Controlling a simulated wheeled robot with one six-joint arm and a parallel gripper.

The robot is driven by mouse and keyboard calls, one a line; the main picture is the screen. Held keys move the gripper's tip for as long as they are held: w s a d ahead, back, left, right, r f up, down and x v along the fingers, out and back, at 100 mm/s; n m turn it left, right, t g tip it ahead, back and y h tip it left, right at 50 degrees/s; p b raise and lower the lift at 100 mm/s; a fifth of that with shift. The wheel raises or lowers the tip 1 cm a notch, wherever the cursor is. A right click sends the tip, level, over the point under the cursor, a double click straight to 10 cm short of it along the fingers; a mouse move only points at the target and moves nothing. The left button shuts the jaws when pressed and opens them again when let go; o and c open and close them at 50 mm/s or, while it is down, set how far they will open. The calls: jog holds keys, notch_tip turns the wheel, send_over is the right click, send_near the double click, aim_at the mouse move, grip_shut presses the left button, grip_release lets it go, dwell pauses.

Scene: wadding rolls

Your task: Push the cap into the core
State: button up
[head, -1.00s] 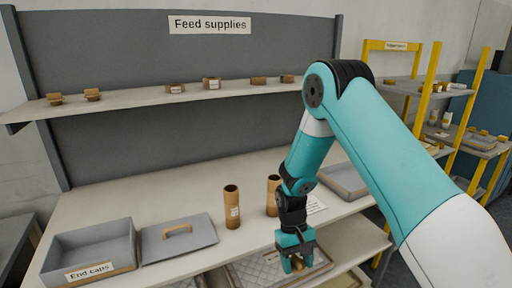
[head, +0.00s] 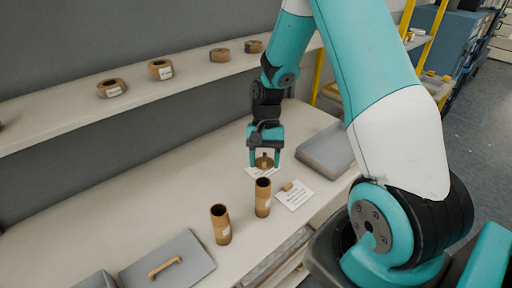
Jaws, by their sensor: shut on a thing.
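My gripper (head: 264,164) is shut on a small brown cap (head: 264,161), which shows between its fingers. An upright brown cardboard core (head: 263,199) with a dark open top stands on the bench just below the gripper in the picture. The cap appears apart from the core's mouth; I cannot tell whether it is straight above or behind it. A second upright open core (head: 221,227) with a white label stands to the left. A small brown piece, perhaps another cap (head: 288,186), lies on a white printed card.
The white card (head: 297,199) lies right of the cores. A grey tray or lid (head: 328,148) sits at the right, and a grey lid (head: 184,262) with a brown handle at the front left. A shelf with brown rolls (head: 161,70) runs behind.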

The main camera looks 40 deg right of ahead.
notch_tip(320, 180, down, 6)
jog(key=b, duration=0.5)
jog(key=shift+a+r, duration=0.1)
jog(key=shift+r, duration=0.05)
jog(key=shift+s+a+p, duration=0.1)
jog(key=shift+p, duration=0.3)
dwell(1.2)
jog(key=shift+r, duration=0.2)
jog(key=shift+r+p, duration=0.6)
jog(key=shift+p, duration=0.2)
jog(key=shift+r, duration=0.1)
dwell(0.9)
jog(key=shift+r+p, duration=0.7)
jog(key=shift+p, duration=0.15)
dwell(0.4)
jog(key=shift+f+b, duration=0.65)
jog(key=shift+f, duration=0.6)
dwell(0.4)
